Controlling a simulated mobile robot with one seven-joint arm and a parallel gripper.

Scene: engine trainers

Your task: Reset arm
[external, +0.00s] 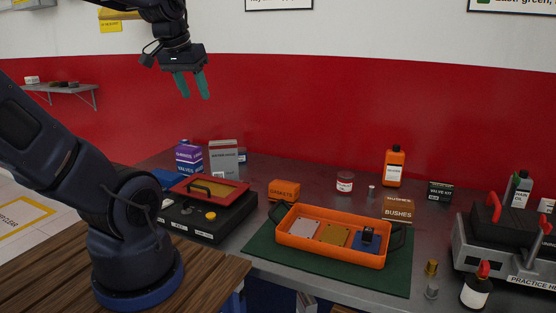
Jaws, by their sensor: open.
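My gripper (191,86) hangs high above the back left of the metal bench, with its two green fingers pointing down. The fingers are apart and nothing is between them. It is well clear of everything on the bench. My arm's base and lower links stand at the left by the wooden surface, and the upper links run out of the top of the picture.
An orange tray (282,239) holding several parts sits on a green mat (262,247). A black case (229,223) with a red-framed tray (182,185) is left of it. Boxes and an orange bottle (394,166) stand behind. A grey engine unit (467,255) is at right.

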